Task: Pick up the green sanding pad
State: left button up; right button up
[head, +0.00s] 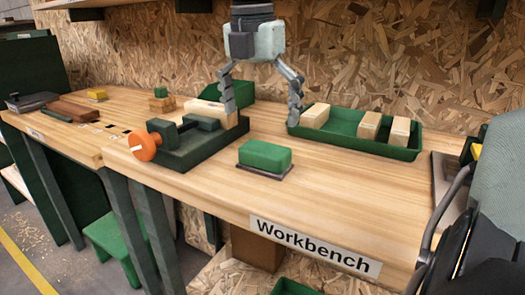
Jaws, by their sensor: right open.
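The green sanding pad (265,155) is a green block with a thin dark base. It lies flat near the front edge of the workbench (215,190), in the middle of the head view. My right gripper (261,112) hangs from the top of the view with its two fingers spread wide and nothing between them. It shows above the pad in the picture, apart from it. My left gripper is not in view.
Left of the pad is a dark green vise (185,150) with an orange knob (142,146) and a pale wood block. A green tray (372,143) with wooden blocks stands right and behind. A small green piece (161,91) sits on a wood block farther left. Bare benchtop surrounds the pad.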

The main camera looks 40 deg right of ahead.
aim_at(265, 147)
jog(key=f, duration=0.6)
jog(key=shift+s+d+f+p, duration=0.3)
jog(key=shift+s, duration=0.1)
jog(key=shift+f, duration=0.3)
jog(key=shift+w+f, duration=0.1)
jog(key=c, duration=1.1)
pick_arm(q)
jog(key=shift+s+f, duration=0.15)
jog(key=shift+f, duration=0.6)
pick_arm(e)
jog(key=shift+c, duration=0.2)
